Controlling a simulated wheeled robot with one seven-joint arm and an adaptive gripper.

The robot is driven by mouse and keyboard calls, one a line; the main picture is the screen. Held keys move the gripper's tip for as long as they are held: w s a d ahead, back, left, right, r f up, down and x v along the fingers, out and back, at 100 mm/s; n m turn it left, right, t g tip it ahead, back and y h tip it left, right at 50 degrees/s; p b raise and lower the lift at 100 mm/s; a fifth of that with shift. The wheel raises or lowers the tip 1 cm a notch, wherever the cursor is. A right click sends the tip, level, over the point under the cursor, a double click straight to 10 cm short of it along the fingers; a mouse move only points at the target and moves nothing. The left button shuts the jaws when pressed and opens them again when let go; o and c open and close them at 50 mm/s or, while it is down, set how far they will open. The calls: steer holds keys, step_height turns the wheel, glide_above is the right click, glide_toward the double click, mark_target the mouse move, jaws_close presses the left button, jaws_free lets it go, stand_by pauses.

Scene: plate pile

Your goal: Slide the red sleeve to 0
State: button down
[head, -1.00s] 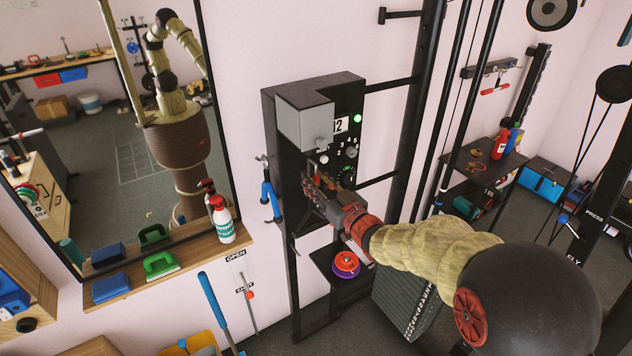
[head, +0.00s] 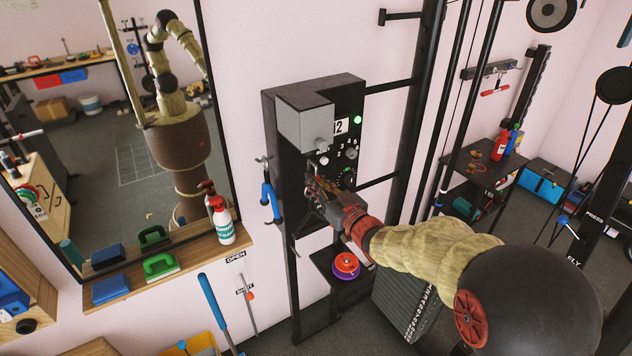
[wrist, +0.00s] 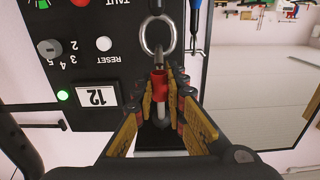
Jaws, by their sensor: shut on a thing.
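A red sleeve (wrist: 159,84) sits on a metal rod below a steel ring (wrist: 158,36) in the wrist view, in front of the black panel. My gripper (wrist: 160,92) is around the red sleeve, with its yellow-padded fingers on both sides, shut on it. In the head view my gripper (head: 318,190) is at the front of the black machine (head: 285,170), below its grey box; the fingers hide the sleeve there. I cannot make out a 0 mark.
The panel has a display reading 12 (wrist: 97,96), a lit green lamp (wrist: 64,96), a numbered knob (wrist: 48,48) and a RESET button (wrist: 104,44). A shelf with red and purple discs (head: 346,265) is below my gripper. A mirror (head: 130,200) stands left.

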steer(key=shift+r, duration=0.15)
stand_by(0.3)
steer(key=shift+r, duration=0.6)
steer(key=shift+r+p, duration=0.4)
steer(key=shift+r, duration=0.05)
steer(key=c, duration=1.8)
jaws_free()
steer(key=shift+o, duration=0.3)
